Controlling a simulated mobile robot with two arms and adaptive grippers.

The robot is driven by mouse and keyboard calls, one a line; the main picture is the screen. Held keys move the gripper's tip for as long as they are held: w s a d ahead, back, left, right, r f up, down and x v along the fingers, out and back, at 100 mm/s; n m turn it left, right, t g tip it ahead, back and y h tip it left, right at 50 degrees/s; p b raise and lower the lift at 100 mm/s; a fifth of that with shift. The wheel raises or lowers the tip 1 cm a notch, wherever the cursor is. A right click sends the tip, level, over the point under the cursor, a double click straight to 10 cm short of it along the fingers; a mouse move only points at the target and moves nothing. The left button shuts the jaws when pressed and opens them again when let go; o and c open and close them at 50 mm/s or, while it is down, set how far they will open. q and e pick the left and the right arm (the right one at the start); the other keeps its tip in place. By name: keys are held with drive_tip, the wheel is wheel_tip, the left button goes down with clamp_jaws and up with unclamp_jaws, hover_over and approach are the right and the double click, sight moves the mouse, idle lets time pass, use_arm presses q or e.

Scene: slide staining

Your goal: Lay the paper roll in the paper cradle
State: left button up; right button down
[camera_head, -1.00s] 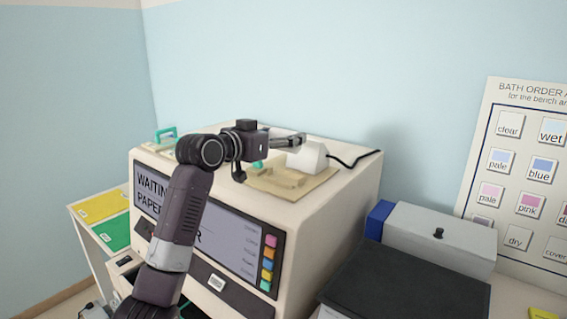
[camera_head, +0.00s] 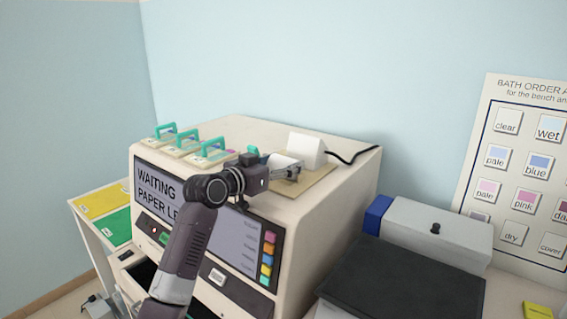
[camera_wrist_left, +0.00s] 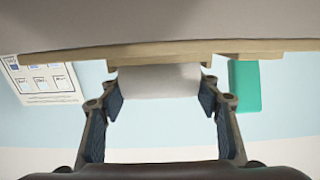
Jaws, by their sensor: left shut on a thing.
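My left gripper (camera_head: 286,172) is shut on the white paper roll (camera_wrist_left: 160,80), low over the wooden board (camera_head: 316,186) on top of the machine. In the left wrist view the roll lies between the two fingers (camera_wrist_left: 162,100), close to the wooden edge (camera_wrist_left: 225,48). In the head view the roll (camera_head: 284,159) shows partly behind the gripper. The gripper and roll mostly hide the cradle on the board, so I cannot tell whether the roll touches it. My right gripper is not in view.
A white block (camera_head: 307,150) with a black cable stands just behind the gripper. Several green-handled items (camera_head: 187,141) stand to the left on the machine (camera_head: 245,130). A grey box with a blue end (camera_head: 437,235) and a dark flat surface (camera_head: 400,280) lie to the right.

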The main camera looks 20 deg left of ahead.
use_arm(q)
drive_tip(key=o, duration=1.3)
drive_tip(key=shift+o, duration=0.3)
drive_tip(key=shift+r, duration=0.1)
drive_tip(key=shift+s+a, duration=0.1)
drive_tip(key=shift+s, duration=0.05)
drive_tip(key=b+v, duration=0.3)
drive_tip(key=v, duration=0.7)
drive_tip(key=shift+s+a, duration=0.15)
drive_tip(key=shift+s, duration=0.25)
drive_tip(key=shift+s+a+r, duration=0.1)
drive_tip(key=shift+s+r, duration=0.05)
drive_tip(key=shift+s, duration=0.3)
